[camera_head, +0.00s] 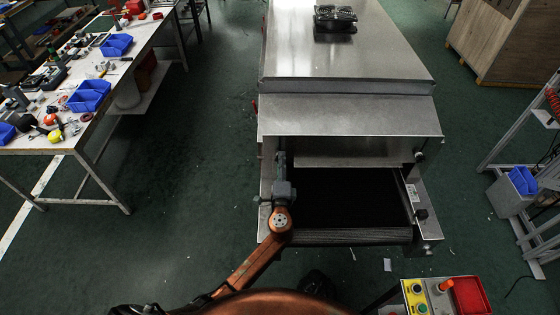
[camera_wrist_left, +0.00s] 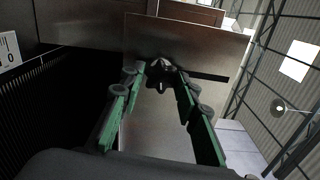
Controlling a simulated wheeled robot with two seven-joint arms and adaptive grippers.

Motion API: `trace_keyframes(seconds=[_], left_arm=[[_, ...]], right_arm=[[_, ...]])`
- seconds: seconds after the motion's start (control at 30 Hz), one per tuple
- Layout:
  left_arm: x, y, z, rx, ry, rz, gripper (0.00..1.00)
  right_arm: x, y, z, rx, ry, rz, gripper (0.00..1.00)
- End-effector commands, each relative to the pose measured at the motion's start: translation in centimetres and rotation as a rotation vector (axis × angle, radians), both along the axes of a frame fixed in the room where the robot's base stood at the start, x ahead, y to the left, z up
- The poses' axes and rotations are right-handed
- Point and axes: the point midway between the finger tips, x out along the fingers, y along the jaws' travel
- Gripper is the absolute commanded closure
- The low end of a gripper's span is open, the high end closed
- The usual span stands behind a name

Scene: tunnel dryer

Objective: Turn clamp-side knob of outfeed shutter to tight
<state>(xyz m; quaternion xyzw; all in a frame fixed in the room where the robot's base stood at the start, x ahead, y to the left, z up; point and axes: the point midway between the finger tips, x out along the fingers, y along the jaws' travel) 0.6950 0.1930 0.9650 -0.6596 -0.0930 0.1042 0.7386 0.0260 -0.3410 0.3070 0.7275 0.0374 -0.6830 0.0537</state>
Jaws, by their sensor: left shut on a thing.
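The outfeed shutter (camera_head: 350,153) is a grey metal plate across the dryer's mouth, above the black belt. My left gripper (camera_head: 280,153) is at the left end of the shutter, its arm coming up from below. In the left wrist view, the two green-padded fingers of the gripper (camera_wrist_left: 161,76) are around a small dark knob (camera_wrist_left: 161,68) on a metal plate (camera_wrist_left: 205,52), shut on it. In the head view this knob is hidden by the gripper. The knob's angle is hard to read. My right gripper is not in view.
Another dark knob (camera_head: 420,157) sits at the shutter's right end. The black belt (camera_head: 345,195) lies between metal side rails. A control box (camera_head: 445,297) with buttons stands at the lower right. A cluttered workbench (camera_head: 65,140) is at left; open floor lies between.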

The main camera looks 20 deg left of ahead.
Motion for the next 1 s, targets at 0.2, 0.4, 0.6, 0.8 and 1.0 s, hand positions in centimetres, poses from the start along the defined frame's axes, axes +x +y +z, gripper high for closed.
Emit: trace_keyframes(seconds=[0.2, 0.4, 0.6, 0.8, 1.0], left_arm=[[0.0, -0.17, 0.08, 0.114, 0.032, -0.004, 0.95], [0.0, -0.15, -0.07, 0.169, 0.049, -0.003, 0.95], [-0.01, -0.14, -0.15, 0.187, 0.054, -0.003, 0.95], [-0.01, -0.14, -0.18, 0.188, 0.055, -0.003, 0.95], [-0.02, -0.13, -0.18, 0.188, 0.055, -0.003, 0.66]], right_arm=[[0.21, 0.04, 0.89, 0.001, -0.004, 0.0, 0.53], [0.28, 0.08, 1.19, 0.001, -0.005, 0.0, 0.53], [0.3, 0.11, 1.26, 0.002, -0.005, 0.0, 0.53], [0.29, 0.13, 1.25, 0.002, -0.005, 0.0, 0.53], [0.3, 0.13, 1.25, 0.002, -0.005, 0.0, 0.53]])
